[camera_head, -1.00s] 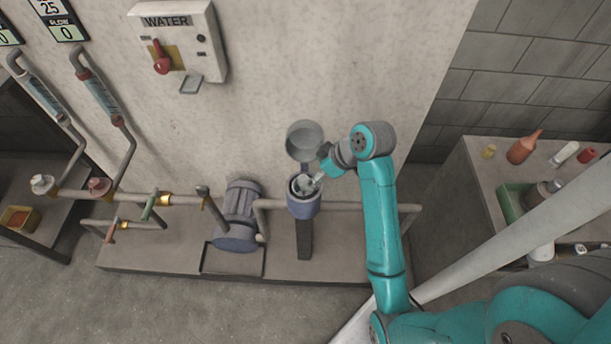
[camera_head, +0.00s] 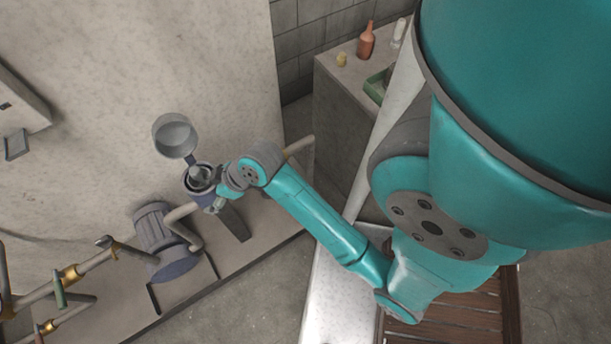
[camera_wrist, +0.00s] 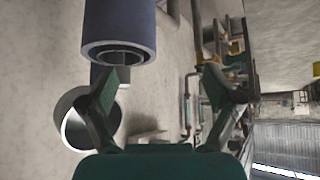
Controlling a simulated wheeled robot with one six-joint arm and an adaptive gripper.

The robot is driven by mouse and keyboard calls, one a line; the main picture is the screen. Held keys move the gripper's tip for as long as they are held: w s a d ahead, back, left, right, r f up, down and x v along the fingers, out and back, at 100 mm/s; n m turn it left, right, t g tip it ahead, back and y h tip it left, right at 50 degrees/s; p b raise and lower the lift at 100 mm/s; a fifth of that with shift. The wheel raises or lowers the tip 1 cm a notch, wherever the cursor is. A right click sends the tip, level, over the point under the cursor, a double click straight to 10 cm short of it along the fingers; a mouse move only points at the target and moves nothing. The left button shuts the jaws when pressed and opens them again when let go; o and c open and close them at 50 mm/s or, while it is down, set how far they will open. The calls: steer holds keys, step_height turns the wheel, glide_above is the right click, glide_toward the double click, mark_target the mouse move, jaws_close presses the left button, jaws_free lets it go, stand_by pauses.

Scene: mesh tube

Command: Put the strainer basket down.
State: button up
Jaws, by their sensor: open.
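The strainer housing (camera_head: 199,185), a blue-grey upright cylinder with an open round mouth, stands on the plinth. Its round grey lid (camera_head: 175,136) is swung open behind it. A grey shape in the mouth looks like the strainer basket (camera_head: 199,175), but my gripper and the rim hide part of it. My gripper (camera_head: 217,192) is beside the housing's right edge. In the wrist view my gripper (camera_wrist: 170,88) has its fingers spread with nothing between them. That view also shows the housing (camera_wrist: 120,25) at the upper left and the lid (camera_wrist: 73,120) below it; no basket is clear there.
A pump (camera_head: 160,240) and pipes (camera_head: 70,275) stand left of the housing. A wall (camera_head: 200,70) rises close behind. A workbench (camera_head: 345,120) with an orange bottle (camera_head: 366,40) is at the upper right. Bare floor (camera_head: 250,290) lies in front.

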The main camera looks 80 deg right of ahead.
steer(key=s+a+r+m+t+h, duration=0.15)
steer(key=s+a, duration=0.25)
steer(key=s, duration=0.5)
steer(key=s+a+m+t+h, duration=0.1)
steer(key=s+a+t, duration=0.25)
steer(key=s, duration=0.55)
steer(key=s+a+r+t+y, duration=0.1)
steer(key=s+a+r, duration=0.1)
steer(key=s+r, duration=0.5)
steer(key=shift+s+a+r+n+t, duration=0.3)
steer(key=shift+s+r+n, duration=0.1)
steer(key=shift+s+n, duration=0.05)
